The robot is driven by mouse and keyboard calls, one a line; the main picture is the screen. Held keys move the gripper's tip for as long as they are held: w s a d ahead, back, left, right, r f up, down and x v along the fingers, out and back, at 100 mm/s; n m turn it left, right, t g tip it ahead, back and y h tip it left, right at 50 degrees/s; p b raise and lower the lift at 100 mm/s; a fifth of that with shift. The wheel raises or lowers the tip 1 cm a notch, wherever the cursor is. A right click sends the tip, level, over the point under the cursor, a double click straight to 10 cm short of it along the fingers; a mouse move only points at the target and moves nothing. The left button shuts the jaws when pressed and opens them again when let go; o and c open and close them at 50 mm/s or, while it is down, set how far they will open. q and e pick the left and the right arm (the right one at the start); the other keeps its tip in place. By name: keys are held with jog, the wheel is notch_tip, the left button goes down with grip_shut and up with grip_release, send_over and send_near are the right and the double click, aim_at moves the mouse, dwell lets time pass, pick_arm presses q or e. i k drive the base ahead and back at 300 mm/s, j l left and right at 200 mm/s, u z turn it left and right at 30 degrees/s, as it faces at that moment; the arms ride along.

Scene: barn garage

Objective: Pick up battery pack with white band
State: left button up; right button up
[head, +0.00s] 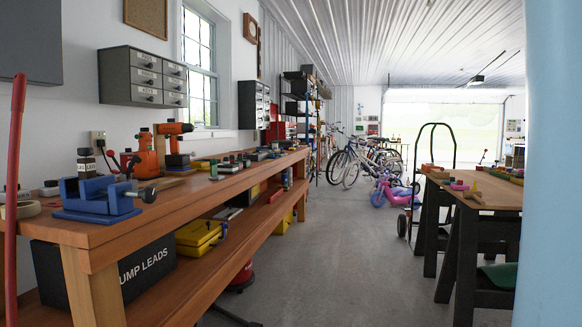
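I cannot make out a battery pack with a white band for certain in the head view. On the long wooden workbench (220,193) at the left stand two orange cordless drills (147,155), one with a dark base. Small dark items with pale labels (86,160) stand near the wall behind a blue vise (97,197); they are too small to identify. Several small dark and green items (240,158) lie farther along the bench. Neither of my grippers is in view.
A black box marked "UMP LEADS" (147,262) and yellow cases (198,237) sit on the lower shelf. A sawhorse table (490,193) stands at the right. Bicycles (365,160) and a pink small bike (393,190) stand farther back. The concrete floor (340,250) between is clear.

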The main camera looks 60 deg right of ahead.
aim_at(227, 169)
jog(key=z, duration=1.5)
